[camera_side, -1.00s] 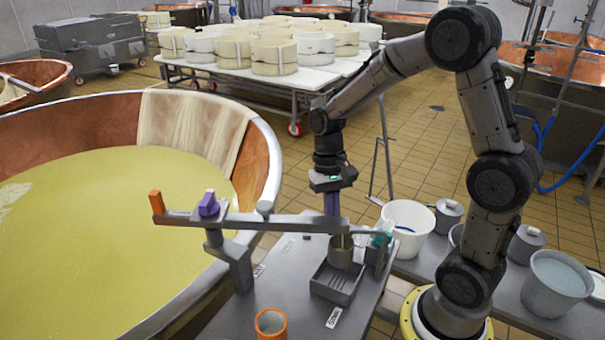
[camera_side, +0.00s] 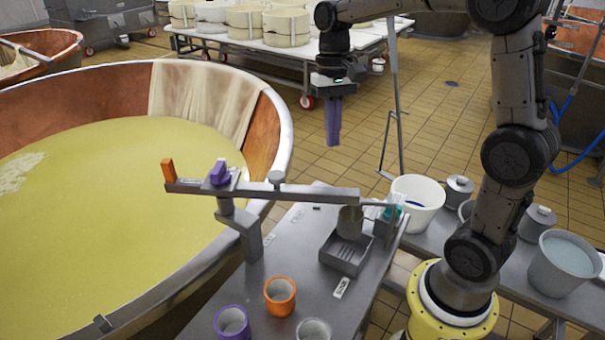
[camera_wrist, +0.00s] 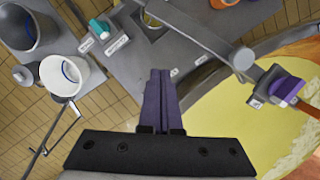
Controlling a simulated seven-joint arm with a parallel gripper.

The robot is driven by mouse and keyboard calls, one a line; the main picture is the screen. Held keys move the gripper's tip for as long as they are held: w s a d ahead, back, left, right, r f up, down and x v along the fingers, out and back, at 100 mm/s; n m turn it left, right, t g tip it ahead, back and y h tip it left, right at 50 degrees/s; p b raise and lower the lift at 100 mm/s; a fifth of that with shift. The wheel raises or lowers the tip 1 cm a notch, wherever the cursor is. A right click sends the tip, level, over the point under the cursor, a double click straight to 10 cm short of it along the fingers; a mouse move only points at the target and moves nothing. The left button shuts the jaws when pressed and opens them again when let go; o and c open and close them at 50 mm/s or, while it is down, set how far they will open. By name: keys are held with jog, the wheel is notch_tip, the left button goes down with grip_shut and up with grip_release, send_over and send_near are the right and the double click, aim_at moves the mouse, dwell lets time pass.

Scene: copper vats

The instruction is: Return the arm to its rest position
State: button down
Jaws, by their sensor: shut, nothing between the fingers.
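My gripper (camera_side: 333,122) has purple fingers and hangs pointing down in the side view, in the air above the tiled floor behind the work table. Its fingers are together and nothing is between them. In the wrist view the gripper (camera_wrist: 160,75) also shows shut and empty, with the table below it. My arm is raised and bent, with its upper part cut off by the top of the side view.
A grey swing bar (camera_side: 300,192) with a purple knob spans from the table (camera_side: 300,240) over the copper vat's rim (camera_side: 283,120). A metal cup (camera_side: 350,222) stands on a grated tray (camera_side: 345,258). A white bucket (camera_side: 418,200) stands right. Orange (camera_side: 280,297) and purple (camera_side: 232,325) cups stand in front.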

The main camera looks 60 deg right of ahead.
jog(key=s+a+r+n+t, duration=0.1)
jog(key=s+a+r+t, duration=0.15)
jog(key=s+r, duration=0.2)
jog(key=s+a+f+n+t, duration=0.2)
jog(key=s+n, duration=0.1)
jog(key=s, duration=0.3)
jog(key=s+a+f+n+t+h, duration=0.1)
jog(key=s+a+f+n+t, duration=0.1)
jog(key=s, duration=0.3)
jog(key=shift+s+a+n, duration=0.15)
jog(key=shift+s+n, duration=0.25)
jog(key=shift+n, duration=0.3)
